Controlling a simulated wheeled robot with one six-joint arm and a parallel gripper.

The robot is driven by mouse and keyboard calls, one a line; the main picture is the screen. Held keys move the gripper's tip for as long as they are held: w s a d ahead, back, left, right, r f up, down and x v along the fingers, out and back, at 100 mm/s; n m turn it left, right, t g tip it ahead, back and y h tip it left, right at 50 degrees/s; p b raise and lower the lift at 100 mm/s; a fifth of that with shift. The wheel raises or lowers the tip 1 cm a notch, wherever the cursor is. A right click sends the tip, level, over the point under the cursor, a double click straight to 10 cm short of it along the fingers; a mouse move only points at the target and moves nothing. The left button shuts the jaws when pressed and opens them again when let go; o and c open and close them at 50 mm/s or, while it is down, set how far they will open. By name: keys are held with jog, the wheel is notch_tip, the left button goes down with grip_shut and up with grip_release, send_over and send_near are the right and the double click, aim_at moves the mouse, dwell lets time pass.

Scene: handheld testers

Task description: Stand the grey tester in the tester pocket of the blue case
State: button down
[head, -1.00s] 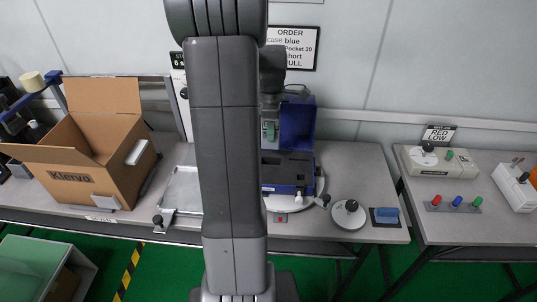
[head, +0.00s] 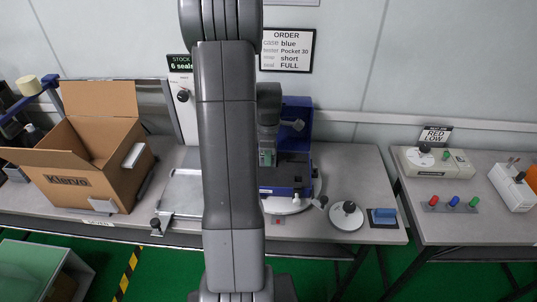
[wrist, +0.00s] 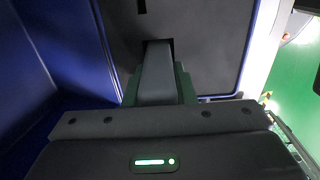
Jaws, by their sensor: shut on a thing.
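The blue case (head: 297,113) stands open on the bench, its lid up at the back and its dark insert facing up. My gripper (head: 266,150) is shut on the tester (head: 265,159), which looks grey-green, and holds it upright at the left part of the case. In the wrist view a grey finger (wrist: 158,75) covers the tester's middle, and green edges (wrist: 189,88) show on both sides. A dark slot in the black insert (wrist: 205,40) shows just beyond the finger. I cannot tell how far the tester's lower end is inside a pocket; it is hidden.
The case rests on a round white plate (head: 318,187). A grey knob on a disc (head: 347,215) and a blue block on a dark pad (head: 384,216) stand to its right. A metal tray (head: 180,190) and a carton (head: 95,165) are to the left.

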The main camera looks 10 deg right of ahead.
jog(key=c, duration=1.2)
grip_release()
notch_tip(320, 180, up, 12)
jog(key=shift+r, duration=0.15)
